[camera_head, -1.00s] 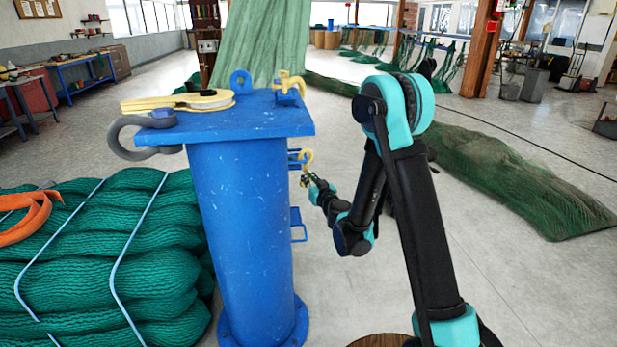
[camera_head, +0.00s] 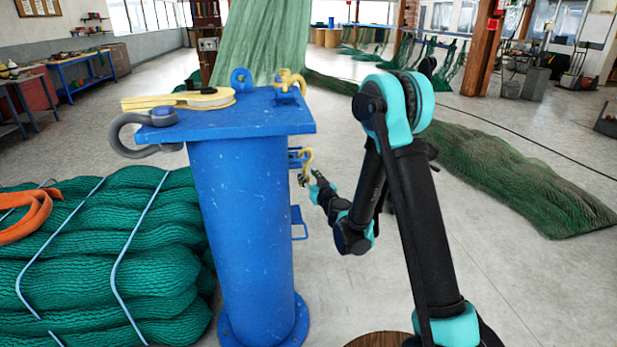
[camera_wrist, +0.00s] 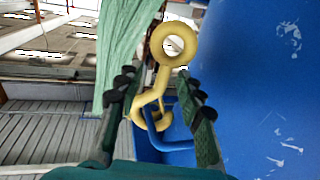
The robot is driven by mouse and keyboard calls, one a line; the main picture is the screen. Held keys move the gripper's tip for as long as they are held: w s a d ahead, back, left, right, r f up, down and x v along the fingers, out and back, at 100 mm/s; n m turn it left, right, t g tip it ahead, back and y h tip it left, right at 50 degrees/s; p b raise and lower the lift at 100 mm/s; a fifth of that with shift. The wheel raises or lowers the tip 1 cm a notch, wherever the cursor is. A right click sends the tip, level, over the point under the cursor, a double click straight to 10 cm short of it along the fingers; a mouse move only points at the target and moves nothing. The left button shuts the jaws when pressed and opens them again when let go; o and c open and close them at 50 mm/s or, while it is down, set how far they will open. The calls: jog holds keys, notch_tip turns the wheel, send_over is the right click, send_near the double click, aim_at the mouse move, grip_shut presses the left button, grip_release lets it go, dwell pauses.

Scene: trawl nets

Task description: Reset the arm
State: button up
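My gripper (camera_head: 305,178) is beside the blue column (camera_head: 243,230), just below a yellow hook (camera_head: 307,157) at the column's right side. In the wrist view the two fingers of my gripper (camera_wrist: 156,88) are apart, one on each side of the hook (camera_wrist: 150,108). Gaps show between the hook and both fingers. The hook has a round eye at its top, and its curved lower end is at a blue bracket (camera_wrist: 178,143) on the column. My arm (camera_head: 415,210) is bent, with its elbow raised to the right of the column.
The column's top plate (camera_head: 185,125) holds a yellow block (camera_head: 200,99), a grey shackle (camera_head: 125,140) and a small yellow fitting (camera_head: 290,82). Bundled green nets (camera_head: 90,270) lie at the left. A long net (camera_head: 515,185) lies on the right. Floor between is clear.

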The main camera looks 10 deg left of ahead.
jog(key=s+d+r+n+g, duration=0.1)
jog(key=s+d+r+g, duration=0.35)
jog(key=s+d, duration=0.45)
jog(key=s+d+f+m+g+h, duration=0.3)
jog(key=s+d+f+h, duration=0.1)
jog(key=s+d, duration=0.7)
jog(key=s+d+f+m+g+h, duration=0.4)
jog(key=s+d+f, duration=0.3)
jog(key=s+d, duration=0.5)
jog(key=s+h, duration=0.1)
jog(key=s, duration=0.4)
jog(key=shift+d, duration=0.25)
